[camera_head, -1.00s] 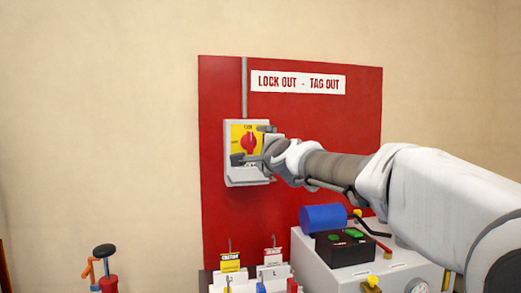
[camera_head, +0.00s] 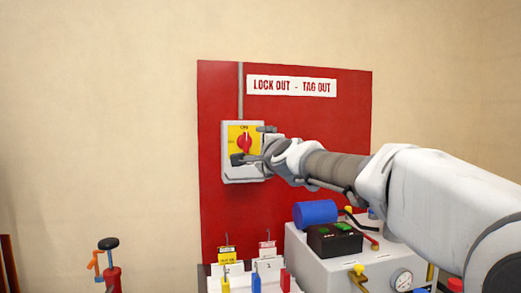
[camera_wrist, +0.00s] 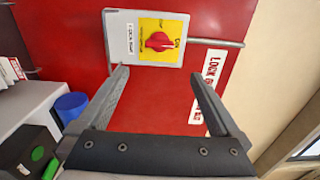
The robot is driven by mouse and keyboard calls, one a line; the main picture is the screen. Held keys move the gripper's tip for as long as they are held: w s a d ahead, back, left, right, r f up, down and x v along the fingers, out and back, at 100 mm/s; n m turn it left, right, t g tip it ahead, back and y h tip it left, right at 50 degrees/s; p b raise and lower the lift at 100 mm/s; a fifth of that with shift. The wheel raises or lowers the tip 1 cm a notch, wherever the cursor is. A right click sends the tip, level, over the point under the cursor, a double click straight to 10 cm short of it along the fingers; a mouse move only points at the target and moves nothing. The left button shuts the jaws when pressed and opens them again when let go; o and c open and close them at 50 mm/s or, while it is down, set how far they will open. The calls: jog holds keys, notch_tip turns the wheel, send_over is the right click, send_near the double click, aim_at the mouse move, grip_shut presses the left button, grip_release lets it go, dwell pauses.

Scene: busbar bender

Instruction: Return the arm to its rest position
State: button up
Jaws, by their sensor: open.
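My gripper (camera_head: 254,145) is in front of the switch box on the red lock-out board. In the wrist view my gripper (camera_wrist: 160,85) has its two fingers spread apart with nothing between them. The grey switch box (camera_head: 230,172) carries a yellow plate with a red rotary knob (camera_head: 244,143). In the wrist view the red knob (camera_wrist: 159,41) lies beyond the fingertips, apart from them. In the head view the gripper covers the right part of the box. My arm stretches in from the right.
Below the arm stands a grey machine (camera_head: 325,270) with a blue cylinder (camera_head: 315,212) and a black button box (camera_head: 335,240). Tags and padlocks (camera_head: 228,258) stand on a shelf under the board. A red tool with a black knob (camera_head: 110,270) is at the lower left. The left wall side is clear.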

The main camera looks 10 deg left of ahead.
jog(key=s+d+f+n+g+h, duration=0.35)
jog(key=s+d+f, duration=0.6)
jog(key=s, duration=0.35)
jog(key=s+d+f+n+g+h, duration=0.2)
jog(key=s+d+f+n+g, duration=0.25)
jog(key=s+d+f, duration=0.6)
jog(key=s+d+f+n+g+h, duration=0.25)
jog(key=s+d+f+n, duration=0.25)
jog(key=s+d+f, duration=0.75)
jog(key=s+a+r+p, duration=0.1)
jog(key=a+r+p, duration=0.1)
jog(key=r+p, duration=0.7)
jog(key=s+a+r+p, duration=0.1)
jog(key=a+r+p, duration=0.1)
jog(key=r+p, duration=0.8)
notch_tip(320, 180, up, 3)
jog(key=shift+s+a+r+p, duration=0.1)
jog(key=shift+s+a+p, duration=0.1)
jog(key=shift+p, duration=0.1)
